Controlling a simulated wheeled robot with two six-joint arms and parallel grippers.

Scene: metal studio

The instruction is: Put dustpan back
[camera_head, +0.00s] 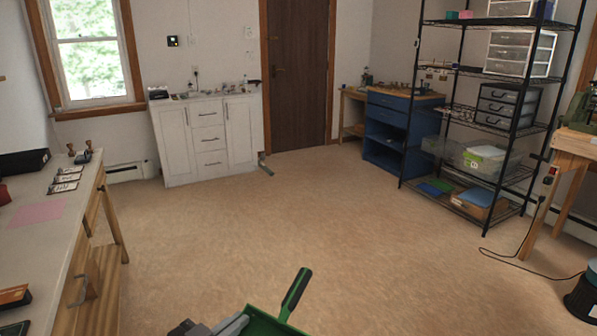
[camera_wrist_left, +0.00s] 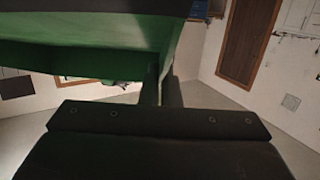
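The green dustpan (camera_head: 262,324) shows at the bottom edge of the head view, with its black and green handle (camera_head: 296,292) pointing up and to the right. Most of its pan is cut off by the frame. My left gripper (camera_head: 232,325) is at the pan's left side and appears shut on it. In the left wrist view the green pan (camera_wrist_left: 90,55) fills the upper left, close against the fingers (camera_wrist_left: 165,88). The exact grip contact is partly hidden. My right gripper is in neither view.
A long workbench (camera_head: 40,240) runs along the left. A white cabinet (camera_head: 207,138) and brown door (camera_head: 298,70) stand at the back. A blue cabinet (camera_head: 385,150), wire shelf (camera_head: 470,198) and wooden bench (camera_head: 570,145) are at right. The middle floor (camera_head: 270,220) is clear.

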